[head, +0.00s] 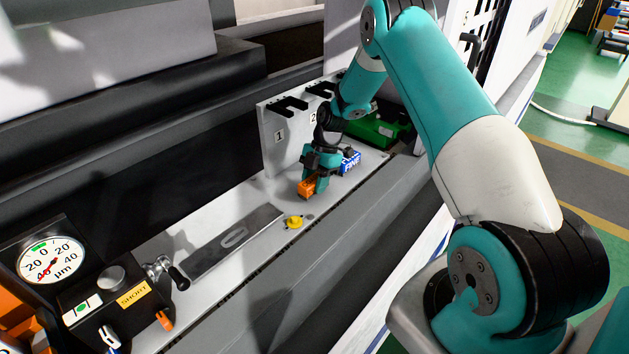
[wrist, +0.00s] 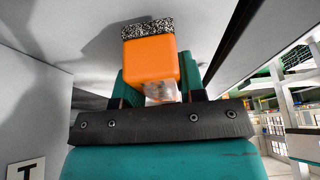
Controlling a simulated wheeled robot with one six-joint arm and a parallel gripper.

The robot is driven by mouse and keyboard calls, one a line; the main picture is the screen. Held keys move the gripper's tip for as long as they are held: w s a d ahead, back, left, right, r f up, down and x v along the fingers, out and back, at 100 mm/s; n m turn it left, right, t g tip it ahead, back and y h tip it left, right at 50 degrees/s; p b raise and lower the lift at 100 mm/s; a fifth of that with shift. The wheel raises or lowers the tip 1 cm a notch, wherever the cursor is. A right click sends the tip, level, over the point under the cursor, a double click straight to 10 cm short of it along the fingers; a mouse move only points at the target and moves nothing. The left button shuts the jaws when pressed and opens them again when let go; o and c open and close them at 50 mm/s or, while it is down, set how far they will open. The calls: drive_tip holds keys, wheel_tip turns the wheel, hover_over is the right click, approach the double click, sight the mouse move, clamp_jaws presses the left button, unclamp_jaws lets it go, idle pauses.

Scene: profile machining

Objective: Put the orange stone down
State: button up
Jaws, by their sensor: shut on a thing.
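The orange stone (head: 307,187) is between the fingers of my gripper (head: 316,181) in the head view, just at or above the light grey shelf (head: 268,212). In the wrist view the orange stone (wrist: 150,62) has a speckled grey-black end pointing away from me. The teal fingers of my gripper (wrist: 158,82) are shut on its sides. Whether the stone touches the shelf cannot be told. A blue stone (head: 351,161) with white lettering stands just to the right, behind my gripper.
A numbered white panel (head: 283,135) with black hooks stands behind. A green box (head: 380,130) is at the right. A dial gauge (head: 50,260) stands far left.

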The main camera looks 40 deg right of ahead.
drive_tip(key=shift+f, duration=0.5)
